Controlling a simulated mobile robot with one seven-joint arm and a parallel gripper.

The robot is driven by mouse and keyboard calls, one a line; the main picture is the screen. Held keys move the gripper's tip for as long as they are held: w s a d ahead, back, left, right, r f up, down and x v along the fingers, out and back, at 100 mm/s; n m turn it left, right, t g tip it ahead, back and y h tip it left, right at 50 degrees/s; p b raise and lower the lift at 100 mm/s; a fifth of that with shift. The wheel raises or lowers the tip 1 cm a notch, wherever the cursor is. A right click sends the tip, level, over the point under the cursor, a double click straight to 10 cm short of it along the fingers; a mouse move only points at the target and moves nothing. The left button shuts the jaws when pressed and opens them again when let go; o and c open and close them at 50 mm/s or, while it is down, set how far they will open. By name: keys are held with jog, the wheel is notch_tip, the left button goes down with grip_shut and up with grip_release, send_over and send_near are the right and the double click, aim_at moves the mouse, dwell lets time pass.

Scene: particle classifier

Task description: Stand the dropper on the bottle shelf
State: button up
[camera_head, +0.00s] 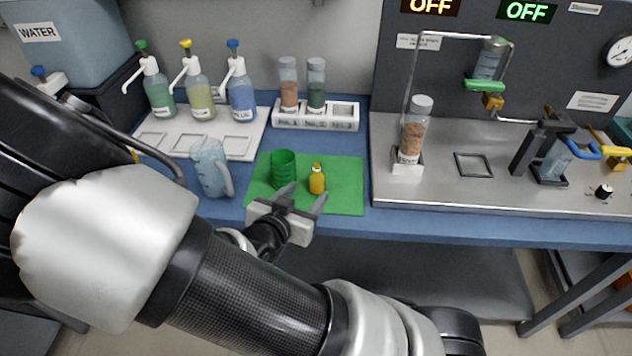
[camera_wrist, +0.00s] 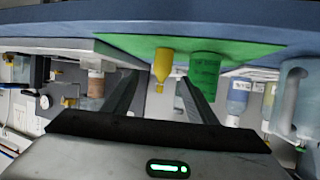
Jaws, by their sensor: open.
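The dropper is a small yellow bottle (camera_head: 317,182) with a narrow tip, upright on the green mat (camera_head: 344,185). My gripper (camera_head: 305,195) is open and empty, low over the mat's front edge, with its fingers pointing toward the dropper. In the upside-down wrist view, the dropper (camera_wrist: 163,66) shows in the gap between my fingers (camera_wrist: 162,88); I cannot tell whether it is between the tips or just beyond them. A white board (camera_head: 240,148) with square recesses holds pump bottles at the back left. Which piece is the bottle shelf is not marked.
A clear jug (camera_head: 211,168) stands farther left. A white rack (camera_head: 342,116) with two vials is behind the mat. A metal bench (camera_head: 440,180) with a particle bottle (camera_head: 416,130) is at right.

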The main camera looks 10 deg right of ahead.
aim_at(314, 182)
jog(key=b+x, duration=0.1)
jog(key=x, duration=0.3)
jog(key=shift+w+d+f, duration=0.15)
jog(key=shift+w, duration=0.1)
jog(key=b+x, duration=0.1)
jog(key=x, duration=0.4)
jog(key=shift+w+f, duration=0.1)
jog(key=shift+w, duration=0.15)
jog(key=c, duration=1.2)
